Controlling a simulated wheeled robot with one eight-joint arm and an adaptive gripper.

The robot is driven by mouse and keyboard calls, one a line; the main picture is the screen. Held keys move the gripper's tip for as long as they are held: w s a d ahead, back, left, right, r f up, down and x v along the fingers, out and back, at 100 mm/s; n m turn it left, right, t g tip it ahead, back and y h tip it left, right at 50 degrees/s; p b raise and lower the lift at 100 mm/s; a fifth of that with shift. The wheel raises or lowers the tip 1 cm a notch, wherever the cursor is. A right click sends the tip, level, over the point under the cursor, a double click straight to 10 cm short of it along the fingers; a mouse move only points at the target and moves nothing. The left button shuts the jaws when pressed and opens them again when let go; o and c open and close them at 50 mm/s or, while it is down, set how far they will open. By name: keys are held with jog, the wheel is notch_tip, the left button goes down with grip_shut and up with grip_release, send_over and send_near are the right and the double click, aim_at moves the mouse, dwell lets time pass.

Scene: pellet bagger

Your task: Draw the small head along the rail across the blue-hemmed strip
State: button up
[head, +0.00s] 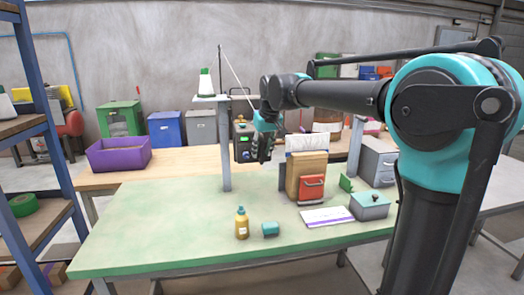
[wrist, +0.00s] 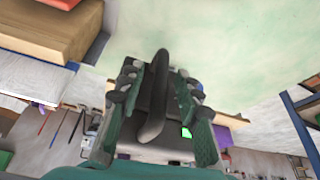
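My gripper (head: 262,155) hangs fingers down above the green-topped table. In the wrist view my gripper (wrist: 155,75) has its two fingers well apart, with a dark curved piece (wrist: 152,105) between them; I cannot tell whether they touch it. A dark unit (head: 243,142) with a green patch shows just left of the gripper, perhaps the small head. A grey overhead frame (head: 223,150) spans the table; most of its rail is hidden by my arm. A pale strip (head: 306,143) tops a brown bag or box (head: 291,178); its hem colour is unclear.
A red holder (head: 312,187) fronts the brown piece. A purple bin (head: 119,157) is behind. The table's left half is clear.

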grip_shut()
dwell(0.3)
jog(key=shift+d, duration=0.15)
jog(key=w+d, duration=0.4)
jog(key=d, duration=1)
jog(key=w+d, duration=0.4)
jog(key=d, duration=1)
jog(key=w+d, duration=0.4)
jog(key=d, duration=1)
jog(key=shift+w+d, duration=0.2)
jog(key=shift+d, duration=0.1)
jog(key=shift+c, duration=0.9)
grip_release()
jog(key=shift+d, duration=0.25)
jog(key=shift+o, duration=0.9)
